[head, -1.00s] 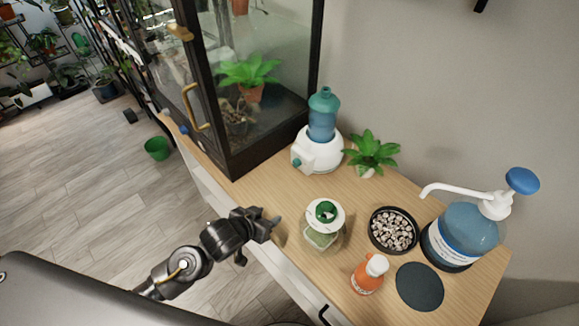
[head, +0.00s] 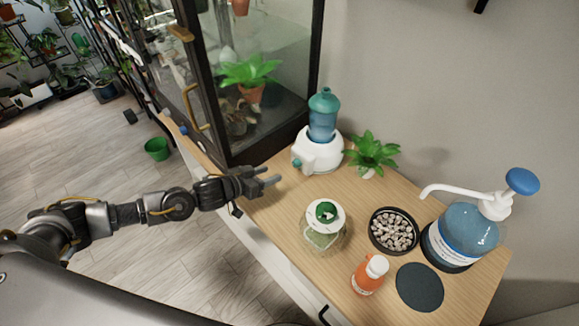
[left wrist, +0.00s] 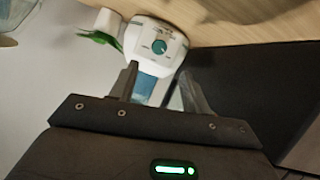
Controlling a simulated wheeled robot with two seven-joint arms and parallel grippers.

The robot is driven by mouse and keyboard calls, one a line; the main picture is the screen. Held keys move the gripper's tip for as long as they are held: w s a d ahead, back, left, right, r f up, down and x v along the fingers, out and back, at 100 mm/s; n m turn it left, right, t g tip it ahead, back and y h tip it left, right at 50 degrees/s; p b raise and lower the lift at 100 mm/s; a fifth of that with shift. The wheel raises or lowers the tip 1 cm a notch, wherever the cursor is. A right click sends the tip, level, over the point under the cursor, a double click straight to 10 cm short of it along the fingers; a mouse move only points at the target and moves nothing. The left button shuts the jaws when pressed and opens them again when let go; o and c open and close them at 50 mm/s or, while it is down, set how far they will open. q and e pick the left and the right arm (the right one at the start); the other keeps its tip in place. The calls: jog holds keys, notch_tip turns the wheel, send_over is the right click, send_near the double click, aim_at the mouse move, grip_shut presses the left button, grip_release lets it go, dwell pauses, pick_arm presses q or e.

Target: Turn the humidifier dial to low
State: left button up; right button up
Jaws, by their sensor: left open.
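The humidifier (head: 318,152) has a white base and a blue-teal bottle on top. It stands on the wooden table beside the glass cabinet. Its teal dial (head: 297,164) is on the front left of the base. In the left wrist view the dial (left wrist: 159,47) faces the camera, on the white base between and beyond the fingers; its marks are too blurred to read. My left gripper (head: 273,177) is open and empty. It is left of and a little nearer than the humidifier, apart from the dial. My right gripper is not in view.
The black-framed glass cabinet (head: 233,100) rises left of the humidifier. A potted plant (head: 371,152) is close on its right.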

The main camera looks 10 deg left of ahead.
aim_at(294, 165)
pick_arm(q)
jog(key=p+x, duration=0.1)
jog(key=x, duration=0.9)
jog(key=shift+c, duration=0.5)
jog(key=c, duration=0.9)
